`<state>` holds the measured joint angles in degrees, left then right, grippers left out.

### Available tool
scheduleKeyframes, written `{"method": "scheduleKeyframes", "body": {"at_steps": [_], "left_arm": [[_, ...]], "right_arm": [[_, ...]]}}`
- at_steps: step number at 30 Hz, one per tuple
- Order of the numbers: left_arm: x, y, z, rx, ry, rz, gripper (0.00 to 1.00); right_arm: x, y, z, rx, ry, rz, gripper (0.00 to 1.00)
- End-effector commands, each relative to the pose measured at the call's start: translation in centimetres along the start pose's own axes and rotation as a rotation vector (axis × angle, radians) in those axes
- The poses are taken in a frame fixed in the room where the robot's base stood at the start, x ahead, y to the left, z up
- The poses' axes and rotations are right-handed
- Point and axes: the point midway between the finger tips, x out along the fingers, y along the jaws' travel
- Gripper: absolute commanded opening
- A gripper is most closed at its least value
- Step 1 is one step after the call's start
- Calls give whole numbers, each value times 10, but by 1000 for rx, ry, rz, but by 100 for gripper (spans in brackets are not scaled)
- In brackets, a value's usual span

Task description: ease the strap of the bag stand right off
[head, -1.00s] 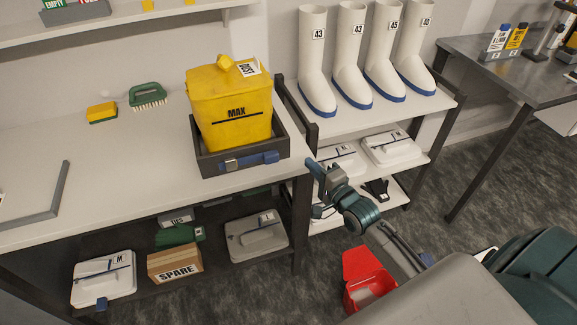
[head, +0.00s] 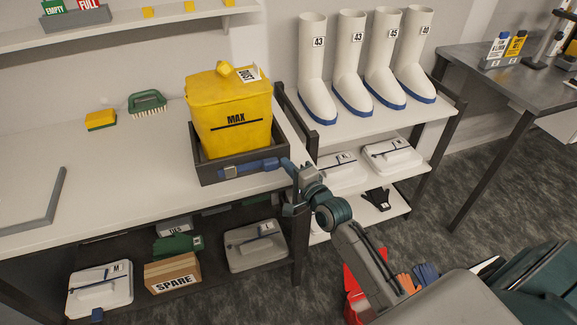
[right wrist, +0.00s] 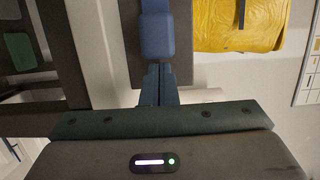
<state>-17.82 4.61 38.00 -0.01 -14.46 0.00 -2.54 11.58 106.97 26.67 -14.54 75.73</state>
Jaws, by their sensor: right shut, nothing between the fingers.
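The bag stand (head: 204,165) is a dark open tray on the bench, holding a yellow bag (head: 229,100) marked MAX. Its blue strap (head: 262,166) runs across the stand's front through a grey-blue buckle (head: 230,172). The blue strap end also shows in the right wrist view (right wrist: 157,36). My right gripper (head: 290,166) is at the right end of the strap, at the stand's front right corner. Its fingers (right wrist: 157,72) are shut and empty, with the tips at the strap's end. I cannot tell whether they touch it. My left gripper is out of view.
A sponge (head: 101,120) and a green brush (head: 148,103) lie left of the stand, with clear bench between. White boots (head: 320,75) stand on a rack to the right. Lidded trays and a SPARE box (head: 172,274) sit on the lower shelf.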

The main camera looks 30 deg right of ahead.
Motion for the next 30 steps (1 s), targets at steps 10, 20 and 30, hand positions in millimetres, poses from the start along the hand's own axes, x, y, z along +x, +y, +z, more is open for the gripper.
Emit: {"method": "scheduleKeyframes", "body": {"at_steps": [10, 20, 30], "left_arm": [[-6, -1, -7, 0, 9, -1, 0], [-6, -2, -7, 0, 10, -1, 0], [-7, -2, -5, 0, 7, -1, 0]], "right_arm": [[9, -1, 37, 6, 1, -1, 0], [15, -1, 58, 0, 0, -1, 0], [15, 0, 58, 0, 0, 0, 0]]}}
